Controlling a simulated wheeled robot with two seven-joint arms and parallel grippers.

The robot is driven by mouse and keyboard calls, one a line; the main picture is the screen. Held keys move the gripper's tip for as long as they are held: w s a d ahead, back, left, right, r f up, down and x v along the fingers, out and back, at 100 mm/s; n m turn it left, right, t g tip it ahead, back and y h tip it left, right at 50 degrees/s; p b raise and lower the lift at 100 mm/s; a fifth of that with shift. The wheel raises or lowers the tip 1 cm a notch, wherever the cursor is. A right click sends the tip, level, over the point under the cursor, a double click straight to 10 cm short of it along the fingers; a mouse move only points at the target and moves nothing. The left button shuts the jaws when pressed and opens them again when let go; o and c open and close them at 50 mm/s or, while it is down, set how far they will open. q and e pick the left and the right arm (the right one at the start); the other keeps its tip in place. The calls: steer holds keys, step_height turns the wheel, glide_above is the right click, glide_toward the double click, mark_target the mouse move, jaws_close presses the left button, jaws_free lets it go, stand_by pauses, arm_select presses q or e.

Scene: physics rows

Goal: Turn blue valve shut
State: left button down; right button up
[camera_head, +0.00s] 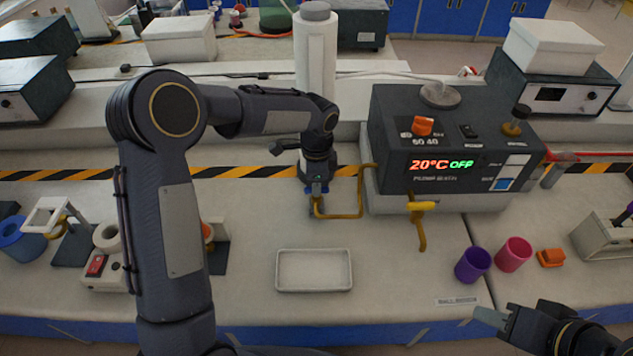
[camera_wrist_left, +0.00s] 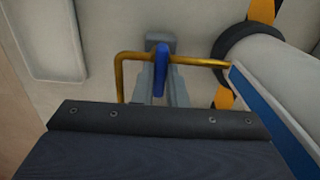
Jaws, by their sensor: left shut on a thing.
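The blue valve handle (camera_wrist_left: 161,66) sits on a bent brass pipe (camera_wrist_left: 123,75) in the left wrist view, standing along the view between my fingers. My left gripper (camera_wrist_left: 163,88) is shut on this handle. In the head view my left gripper (camera_head: 314,206) reaches down to the brass pipe (camera_head: 340,216) left of the grey heater unit; the handle is mostly hidden there by the gripper. My right gripper (camera_head: 490,318) is at the lower right, away from the valve, and its jaw opening is not clear.
The heater unit (camera_head: 390,160) reads 20°C OFF. A yellow valve (camera_head: 423,207) is on its front pipe. A white tray (camera_head: 314,270) lies in front of my left gripper. Purple (camera_head: 473,265) and pink (camera_head: 513,254) cups stand at right. A white cylinder (camera_head: 316,60) rises behind.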

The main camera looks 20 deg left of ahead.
arm_select(q)
steer(key=shift+r, duration=0.1)
stand_by(0.3)
steer(key=c, duration=1.5)
jaws_free()
steer(key=shift+o, duration=0.2)
step_height(320, 180, up, 7)
steer(key=shift+f, duration=0.1)
steer(key=shift+r, duration=0.45)
